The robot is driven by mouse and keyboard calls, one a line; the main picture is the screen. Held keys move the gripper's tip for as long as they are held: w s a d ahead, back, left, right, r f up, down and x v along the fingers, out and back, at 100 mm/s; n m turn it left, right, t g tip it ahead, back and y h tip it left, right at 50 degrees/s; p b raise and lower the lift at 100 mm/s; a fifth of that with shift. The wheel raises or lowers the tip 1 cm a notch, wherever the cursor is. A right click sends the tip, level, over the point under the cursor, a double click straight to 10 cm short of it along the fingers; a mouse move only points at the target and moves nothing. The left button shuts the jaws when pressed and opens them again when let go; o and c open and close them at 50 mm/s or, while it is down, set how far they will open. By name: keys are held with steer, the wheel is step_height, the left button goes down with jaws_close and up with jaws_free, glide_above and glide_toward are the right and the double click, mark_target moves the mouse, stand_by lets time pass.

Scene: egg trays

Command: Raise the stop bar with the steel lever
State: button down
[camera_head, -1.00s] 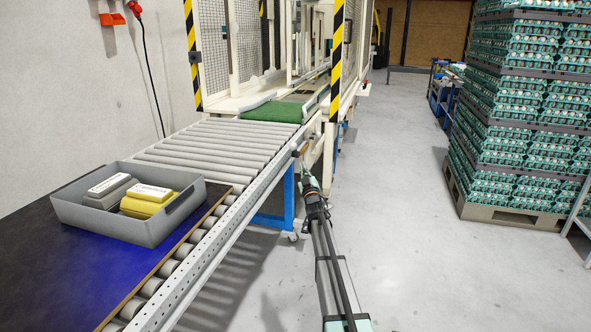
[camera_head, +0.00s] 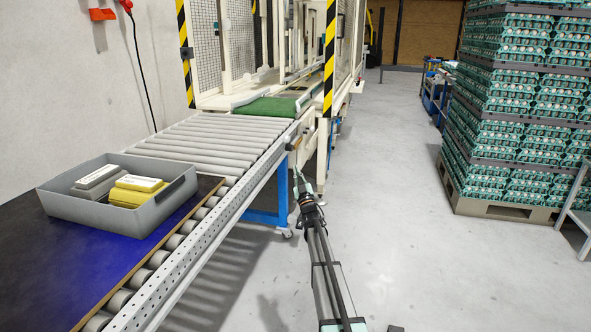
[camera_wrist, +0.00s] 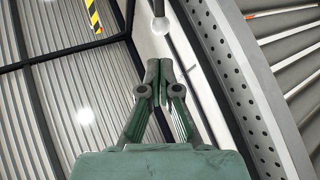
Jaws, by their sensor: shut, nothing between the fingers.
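A steel lever (camera_wrist: 159,22), a thin rod with a pale round knob, shows at the top of the wrist view. My gripper (camera_wrist: 160,66) is shut and empty just below the knob in that picture. The fingertips look close to the knob, but I cannot tell whether they touch it. In the head view my gripper (camera_head: 297,172) is beside the far end of the conveyor's right side rail, below a small brownish piece (camera_head: 294,144). The lever is too small to make out surely there. I cannot pick out the stop bar in either view.
The roller conveyor (camera_head: 205,140) runs to a caged machine with a green belt (camera_head: 266,107). A grey bin (camera_head: 150,219) holding grey and yellow items sits at the near left. Egg-tray stacks (camera_head: 520,110) stand right. The floor between is clear.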

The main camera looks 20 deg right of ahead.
mark_target(287, 143)
steer(key=b+x, duration=0.2)
steer(key=x, duration=0.8)
steer(key=shift+w+r, duration=0.15)
steer(key=shift+w, duration=0.1)
steer(key=shift+x, duration=0.85)
steer(key=shift+r, duration=0.1)
steer(key=shift+r, duration=0.1)
